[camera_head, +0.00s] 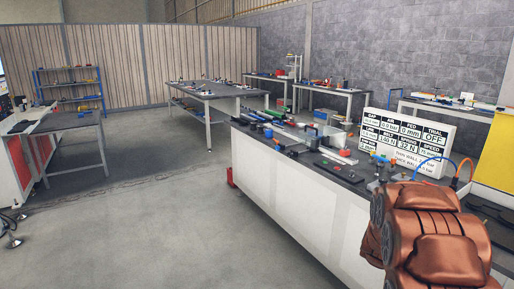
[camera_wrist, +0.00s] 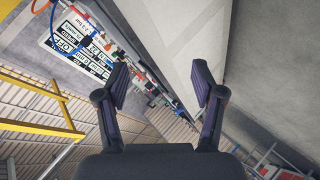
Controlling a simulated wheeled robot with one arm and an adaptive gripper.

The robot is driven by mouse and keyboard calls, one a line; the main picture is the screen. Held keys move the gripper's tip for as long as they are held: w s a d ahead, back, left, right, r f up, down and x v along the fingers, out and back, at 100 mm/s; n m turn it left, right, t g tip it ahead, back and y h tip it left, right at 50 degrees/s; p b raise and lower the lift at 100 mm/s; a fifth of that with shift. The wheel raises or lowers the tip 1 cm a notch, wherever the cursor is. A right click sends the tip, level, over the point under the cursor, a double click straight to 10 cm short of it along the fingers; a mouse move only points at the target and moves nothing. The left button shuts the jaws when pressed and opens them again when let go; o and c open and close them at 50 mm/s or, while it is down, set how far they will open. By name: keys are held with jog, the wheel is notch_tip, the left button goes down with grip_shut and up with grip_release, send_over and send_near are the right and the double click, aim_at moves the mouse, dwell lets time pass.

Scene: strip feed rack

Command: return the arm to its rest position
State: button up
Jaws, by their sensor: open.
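My gripper (camera_wrist: 160,84) shows in the wrist view with its two dark fingers spread apart and nothing between them. It hangs in free air, and the view past it is tilted, with the workbench and its sign beyond. In the head view my copper-coloured arm fills the lower right corner, in front of the near end of the white workbench (camera_head: 300,195). The gripper itself cannot be made out in the head view.
A white sign (camera_head: 408,145) with readouts stands on the bench; it also shows in the wrist view (camera_wrist: 78,42). Tools and small parts cover the bench top. Other tables (camera_head: 212,92) stand farther back. A yellow panel (camera_head: 497,150) is at right.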

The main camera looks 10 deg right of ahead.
jog(key=s+a+r+g+y, duration=0.15)
jog(key=s+a, duration=0.25)
jog(key=a, duration=0.5)
jog(key=s+a+r+m+g+y, duration=0.1)
jog(key=s+a+y, duration=0.25)
jog(key=a, duration=0.55)
jog(key=s+a+r+g+y, duration=0.1)
jog(key=s+a+r+y, duration=0.1)
jog(key=s+a, duration=0.5)
jog(key=s+a+r+g, duration=0.1)
jog(key=s+a+g, duration=0.1)
jog(key=s, duration=0.6)
jog(key=s+a+r+m+g, duration=0.1)
jog(key=s+a+g, duration=0.1)
jog(key=s+a, duration=0.3)
jog(key=s+a+r+g+y, duration=0.1)
jog(key=s+a+g, duration=0.1)
jog(key=s, duration=1)
jog(key=shift+s+a+r+m+g+p, duration=0.15)
jog(key=shift+a+r+m+g+p, duration=0.2)
jog(key=shift+a, duration=0.45)
